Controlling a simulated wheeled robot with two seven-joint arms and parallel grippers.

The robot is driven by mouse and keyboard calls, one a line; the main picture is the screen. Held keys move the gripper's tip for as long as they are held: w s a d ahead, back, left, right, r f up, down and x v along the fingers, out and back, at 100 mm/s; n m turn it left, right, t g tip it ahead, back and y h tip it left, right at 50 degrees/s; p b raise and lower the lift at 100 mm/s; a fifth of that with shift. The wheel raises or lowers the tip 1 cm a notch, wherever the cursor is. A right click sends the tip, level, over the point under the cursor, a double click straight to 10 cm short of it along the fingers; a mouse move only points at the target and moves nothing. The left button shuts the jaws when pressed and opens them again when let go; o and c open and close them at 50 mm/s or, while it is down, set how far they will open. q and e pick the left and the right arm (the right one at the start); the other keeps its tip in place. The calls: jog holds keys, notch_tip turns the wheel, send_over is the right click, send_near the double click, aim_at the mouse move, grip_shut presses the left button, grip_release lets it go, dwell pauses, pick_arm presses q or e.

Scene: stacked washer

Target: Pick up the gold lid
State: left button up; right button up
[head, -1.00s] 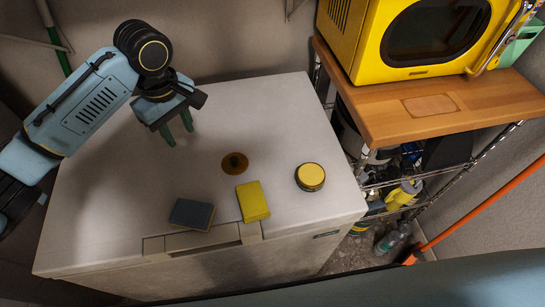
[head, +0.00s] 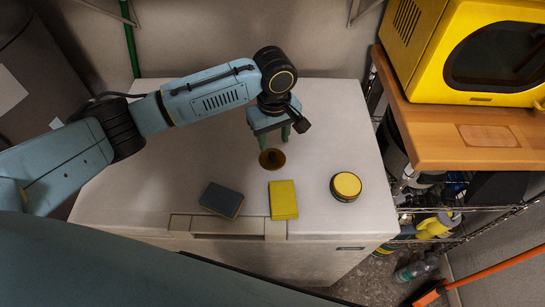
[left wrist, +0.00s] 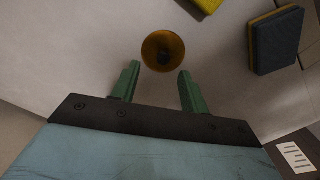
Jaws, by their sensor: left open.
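The gold lid (head: 272,159) is a small round amber-gold disc with a dark knob in its middle. It lies on the white top of the washer (head: 140,185). In the left wrist view the lid (left wrist: 163,51) is just beyond the fingertips, centred between them. My left gripper (head: 272,140) is open and empty, with its green fingers just behind the lid in the head view. In the left wrist view the fingers (left wrist: 157,80) stand apart on either side. I cannot tell how high they are above the surface. My right gripper is not in view.
A dark sponge (head: 221,200), a yellow sponge (head: 283,200) and a round yellow-topped tin (head: 346,187) lie near the front of the washer top. A wooden shelf (head: 450,135) with a yellow microwave (head: 475,50) stands at the right. The washer top's back right is clear.

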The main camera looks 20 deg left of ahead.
aim_at(272, 153)
pick_arm(q)
jog(key=f, duration=0.4)
jog(key=shift+s+a+f, duration=0.15)
jog(key=shift+s+f, duration=0.1)
jog(key=shift+f, duration=0.15)
grip_shut()
jog(key=shift+r, duration=0.1)
